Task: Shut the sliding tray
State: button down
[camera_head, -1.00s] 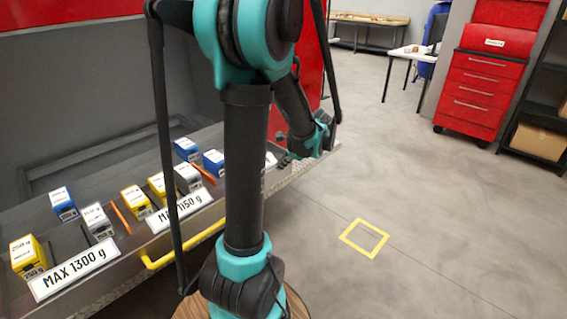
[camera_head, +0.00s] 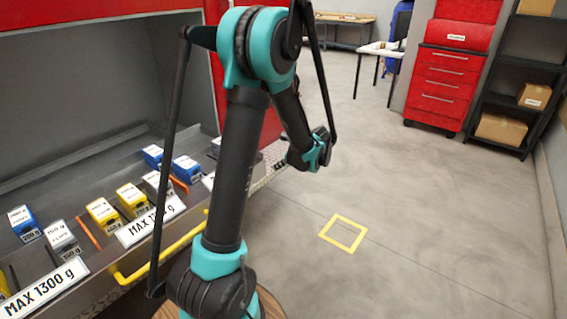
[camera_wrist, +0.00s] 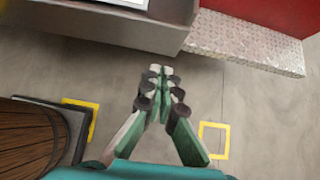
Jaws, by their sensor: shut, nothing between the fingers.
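The sliding tray (camera_head: 100,277) is pulled out from the red and grey housing at the left of the head view. It holds blue, grey and yellow weight boxes, and a yellow handle (camera_head: 165,257) runs along its front edge. My arm hides part of the tray. In the wrist view my gripper (camera_wrist: 161,72) is shut and empty, over bare floor. The tray's edge (camera_wrist: 135,36) lies just above the fingertips there, apart from them as far as I can tell.
A diamond-plate step (camera_wrist: 245,45) juts out beside the tray below the red housing. A yellow square (camera_head: 343,233) marks the open floor to the right. A red drawer cabinet (camera_head: 446,88) and a black shelf with boxes (camera_head: 508,85) stand at the back right.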

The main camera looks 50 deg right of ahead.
aim_at(198, 136)
jog(key=w+f, duration=0.2)
jog(key=w, duration=0.4)
jog(key=shift+a, duration=0.15)
jog(key=shift+w+f, duration=0.1)
jog(key=w, duration=1.4)
jog(key=w+a, duration=0.1)
jog(key=w, duration=2.6)
jog(key=shift+w+a, duration=0.2)
jog(key=shift+w, duration=0.65)
jog(key=shift+w, duration=0.1)
